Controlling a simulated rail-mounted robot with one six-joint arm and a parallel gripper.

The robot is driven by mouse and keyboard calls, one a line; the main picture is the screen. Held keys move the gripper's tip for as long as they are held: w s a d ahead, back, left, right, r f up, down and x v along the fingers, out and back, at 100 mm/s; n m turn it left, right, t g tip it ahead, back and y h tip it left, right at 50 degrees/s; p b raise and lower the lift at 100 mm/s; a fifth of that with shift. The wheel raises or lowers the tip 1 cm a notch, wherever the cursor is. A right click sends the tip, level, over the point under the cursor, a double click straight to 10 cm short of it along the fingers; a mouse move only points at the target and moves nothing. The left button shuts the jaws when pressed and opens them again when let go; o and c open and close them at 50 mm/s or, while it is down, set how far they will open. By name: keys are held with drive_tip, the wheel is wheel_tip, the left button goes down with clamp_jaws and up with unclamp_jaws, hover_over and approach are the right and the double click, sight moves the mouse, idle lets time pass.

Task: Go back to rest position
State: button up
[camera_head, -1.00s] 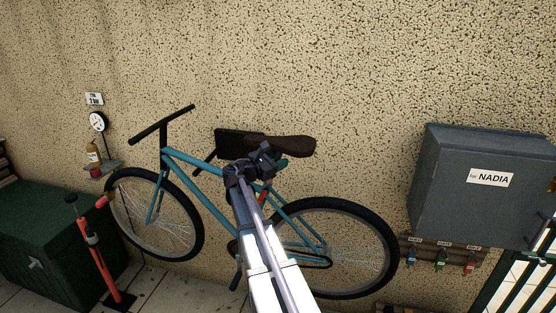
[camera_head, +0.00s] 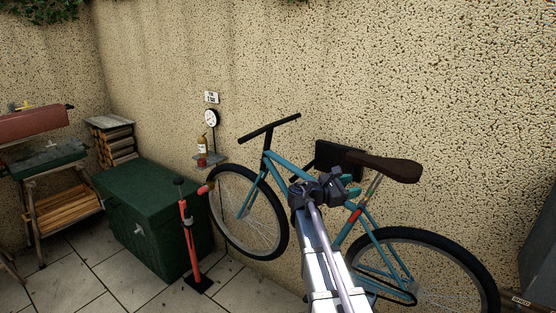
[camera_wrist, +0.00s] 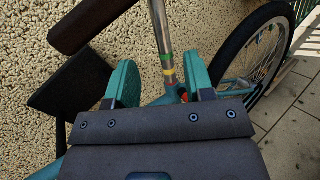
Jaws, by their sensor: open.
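My gripper (camera_head: 349,186) is in front of the blue bicycle (camera_head: 279,163), just below and left of its brown saddle (camera_head: 388,166) in the head view. In the wrist view its two teal fingers (camera_wrist: 160,82) are apart. The silver seat post (camera_wrist: 160,32) with coloured bands shows in the gap between them. I see nothing clamped in the fingers. I cannot tell how far the post is from the fingertips.
A green chest (camera_head: 155,205) and a red floor pump (camera_head: 191,245) stand left of the bicycle. A grill (camera_head: 32,125) is at far left. A dark wall bracket (camera_head: 331,158) sits behind the saddle. Paved floor (camera_head: 100,275) is clear at front left.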

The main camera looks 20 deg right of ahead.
drive_tip(key=s+a+f+m+y, duration=0.8)
drive_tip(key=s+f+m, duration=0.1)
drive_tip(key=f+m, duration=0.25)
drive_tip(key=s+a+f+m+y, duration=0.1)
drive_tip(key=s+a+f+y, duration=0.1)
drive_tip(key=a, duration=0.5)
drive_tip(key=s+a+f+m+y, duration=0.1)
drive_tip(key=s+a+y, duration=0.3)
drive_tip(key=a, duration=0.4)
drive_tip(key=s+a+f+m+y, duration=0.1)
drive_tip(key=s+a+y, duration=0.3)
drive_tip(key=a, duration=0.4)
drive_tip(key=shift+s+a+f, duration=0.25)
drive_tip(key=shift+s+f, duration=0.05)
drive_tip(key=shift+f, duration=0.55)
drive_tip(key=shift+r, duration=0.1)
